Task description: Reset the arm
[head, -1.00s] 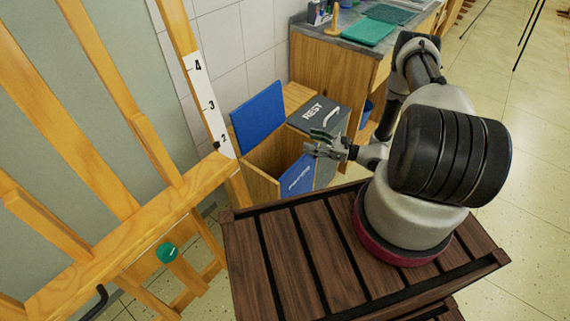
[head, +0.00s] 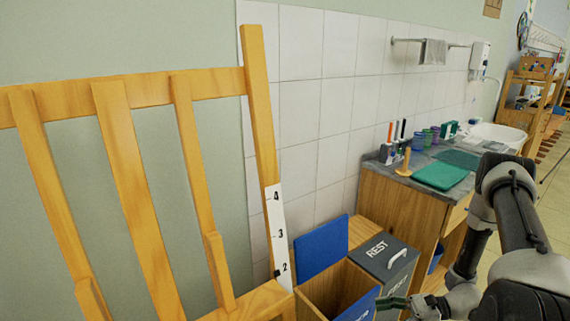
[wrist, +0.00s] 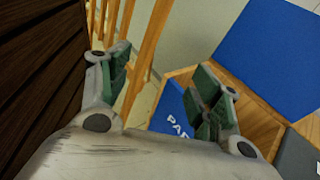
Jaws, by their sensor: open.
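My gripper (wrist: 163,85) is open and empty in the wrist view, its two green-padded fingers spread well apart. In the head view my gripper (head: 405,302) shows at the lower edge, in front of the bins, with my dark arm links to its right. The wrist view shows the blue panel lettered "PAP..." (wrist: 172,112) behind the right finger, and I cannot tell its distance from the finger. Most of my arm's base is out of the head view.
A wooden bin with a raised blue lid (head: 321,248) stands beside a grey bin marked REST (head: 385,257). A counter (head: 405,205) holds a green mat (head: 441,175). Dark slats (wrist: 40,75) lie left in the wrist view.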

